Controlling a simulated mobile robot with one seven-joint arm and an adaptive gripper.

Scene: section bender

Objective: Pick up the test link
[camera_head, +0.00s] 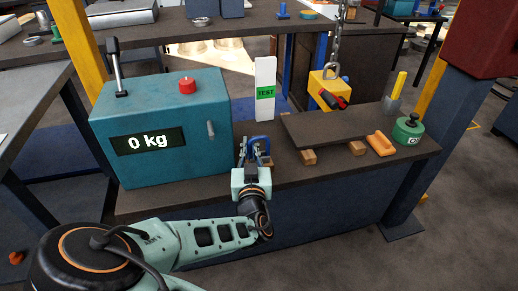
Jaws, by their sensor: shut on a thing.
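My gripper (254,157) is at the front of the workbench, between the teal box and the raised dark plate. Its fingers are shut on a small blue piece, which appears to be the test link (262,142). The fingers hide part of this blue piece. A small wooden block (266,161) shows right by the fingers. I cannot tell whether the blue piece touches the block or the bench. A white upright board (265,75) with a green "TEST" label (265,92) stands just behind the gripper.
The teal box (200,155) reads "0 kg" and has a red button (187,85) on top. A yellow hook block (323,90) hangs by a chain at the right. The dark plate (335,131), an orange handle (381,144) and a green round weight (408,131) crowd the right side.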

